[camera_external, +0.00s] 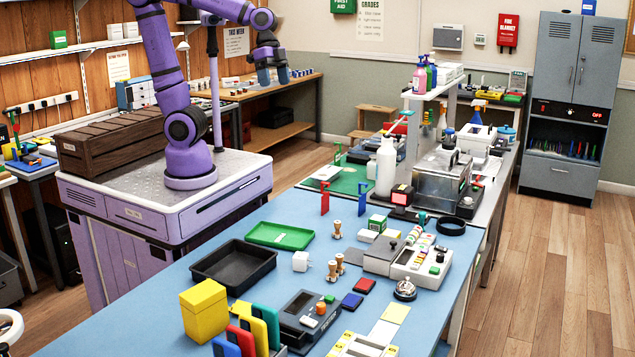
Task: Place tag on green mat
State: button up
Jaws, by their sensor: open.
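The green mat (347,184) lies on the far part of the blue table, with a white flat item (327,172) on its left part and a green upright piece (338,153) at its back left. My gripper (272,78) is open, points down and looks empty. It is high up, to the left of and well above the mat in the picture, apart from everything on the table.
A white bottle (386,167) stands at the mat's right edge, beside a metal machine (440,185). A green tray (281,236) and a black tray (235,264) lie nearer. Yellow box (204,310), wooden pegs and devices crowd the front. A brown crate (112,143) sits beside my arm.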

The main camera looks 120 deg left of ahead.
jog(key=s+d+n+t+y, duration=0.1)
jog(key=s+d, duration=0.5)
jog(key=s, duration=0.6)
jog(key=shift+s+d+f+t, duration=0.15)
jog(key=shift+s+f+t, duration=0.1)
jog(key=shift+t, duration=0.35)
